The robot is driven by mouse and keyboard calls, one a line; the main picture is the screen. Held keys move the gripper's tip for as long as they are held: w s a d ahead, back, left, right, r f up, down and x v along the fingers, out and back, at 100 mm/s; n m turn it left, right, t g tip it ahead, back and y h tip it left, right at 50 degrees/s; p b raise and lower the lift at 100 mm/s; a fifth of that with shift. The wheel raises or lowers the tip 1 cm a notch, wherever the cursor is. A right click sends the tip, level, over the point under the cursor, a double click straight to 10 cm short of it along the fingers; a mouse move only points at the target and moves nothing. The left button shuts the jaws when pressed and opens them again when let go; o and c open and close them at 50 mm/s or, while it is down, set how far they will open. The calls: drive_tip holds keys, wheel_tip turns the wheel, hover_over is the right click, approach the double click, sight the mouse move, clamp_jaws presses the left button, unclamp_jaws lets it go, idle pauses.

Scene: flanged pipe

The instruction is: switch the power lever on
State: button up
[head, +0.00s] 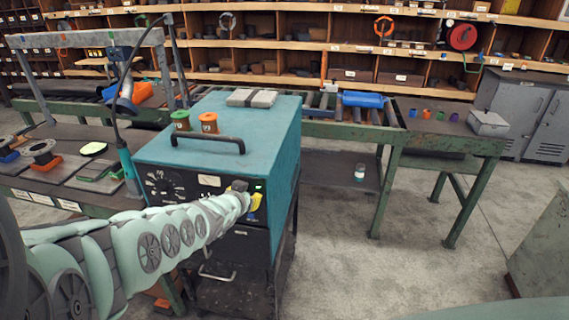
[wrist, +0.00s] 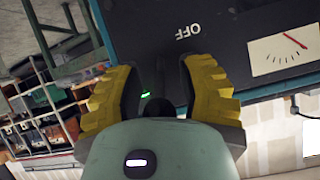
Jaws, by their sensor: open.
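The power unit (head: 225,125) is a teal box with a black front panel (head: 190,184). My gripper (head: 254,204) is at the right end of that panel, with a yellow finger showing past my arm. In the wrist view my gripper (wrist: 160,66) is open, its two yellow fingers spread close to the panel. The OFF label (wrist: 187,30) reads upside down just beyond the right finger. A green light (wrist: 145,95) shows between the fingers. A dark rounded shape sits there too; I cannot tell whether it is the lever. My gripper hides the lever in the head view.
A workbench (head: 55,150) stands left, a green table (head: 450,132) right. Floor to the right is clear.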

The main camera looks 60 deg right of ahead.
drive_tip(key=shift+a+r, duration=0.1)
drive_tip(key=shift+w+r, duration=0.1)
drive_tip(key=shift+r, duration=4.8)
